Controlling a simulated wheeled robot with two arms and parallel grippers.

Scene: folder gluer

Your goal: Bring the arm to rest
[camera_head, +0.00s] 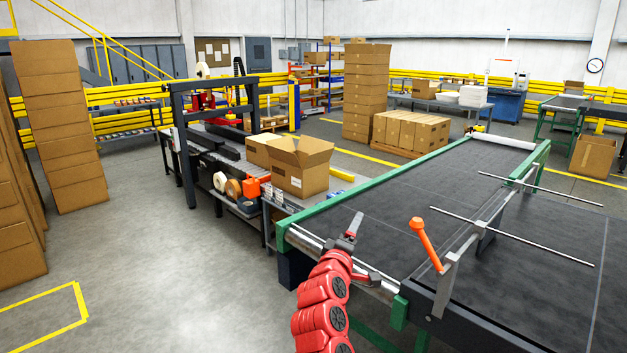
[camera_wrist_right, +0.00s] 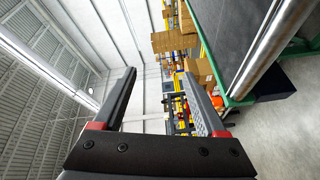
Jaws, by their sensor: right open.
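My right arm, red with dark joints, reaches up from the bottom of the head view. Its gripper (camera_head: 370,250) is beside the near left corner of the dark conveyor belt (camera_head: 420,215). In the right wrist view the gripper (camera_wrist_right: 160,78) has its two fingers spread wide with nothing between them. That view is turned on its side, with the ceiling at left and the floor at right. My left gripper is in neither view.
A green-edged frame (camera_head: 355,187) borders the belt close to the arm. An orange-handled lever (camera_head: 425,243) and metal rods stand over the belt at right. An open carton (camera_head: 300,168) sits on the packing line behind. Bare floor (camera_head: 190,270) lies left.

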